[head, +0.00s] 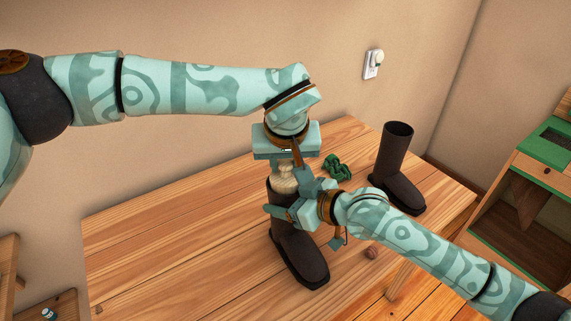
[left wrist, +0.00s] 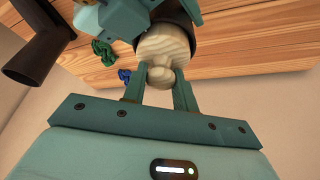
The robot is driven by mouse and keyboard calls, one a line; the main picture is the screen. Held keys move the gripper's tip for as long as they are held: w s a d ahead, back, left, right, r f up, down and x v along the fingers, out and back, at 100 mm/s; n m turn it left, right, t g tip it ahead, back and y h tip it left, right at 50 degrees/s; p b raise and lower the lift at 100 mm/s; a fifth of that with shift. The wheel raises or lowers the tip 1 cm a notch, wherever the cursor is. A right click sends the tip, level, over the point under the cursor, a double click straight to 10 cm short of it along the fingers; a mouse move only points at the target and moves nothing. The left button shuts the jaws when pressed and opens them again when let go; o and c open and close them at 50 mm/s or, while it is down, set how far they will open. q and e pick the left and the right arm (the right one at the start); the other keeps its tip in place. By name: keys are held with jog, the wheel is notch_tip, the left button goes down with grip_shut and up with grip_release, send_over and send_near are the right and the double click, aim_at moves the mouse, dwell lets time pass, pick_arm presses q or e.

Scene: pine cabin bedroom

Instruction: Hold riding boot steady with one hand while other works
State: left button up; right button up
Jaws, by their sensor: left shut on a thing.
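A dark brown riding boot (head: 297,255) stands upright on the wooden table. A pale wooden piece with a round knob (head: 286,183) sits at its top opening; the wrist view shows it as a ribbed wooden form (left wrist: 166,45). My left gripper (head: 288,160) is above the boot, its fingers (left wrist: 159,92) shut on the knob. My right gripper (head: 288,197) is at the boot's shaft from the right, one finger on each side; whether it presses on the leather cannot be told. A second boot (head: 397,165) stands upright at the back right, also in the wrist view (left wrist: 40,45).
A green bundle (head: 338,168) lies behind my right gripper; a blue one (left wrist: 124,75) shows beside it in the wrist view. A small brown round thing (head: 371,253) lies right of the boot. The table's left part (head: 170,235) is clear. A green-trimmed wooden desk (head: 520,195) stands at right.

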pick_arm(q)
jog(key=shift+r, duration=0.2)
pick_arm(e)
jog(key=shift+s+f, duration=0.1)
jog(key=shift+f, duration=0.15)
pick_arm(q)
jog(key=shift+r, duration=2.05)
pick_arm(e)
jog(key=o, duration=1.4)
jog(key=shift+o, duration=0.4)
jog(key=shift+r, duration=0.1)
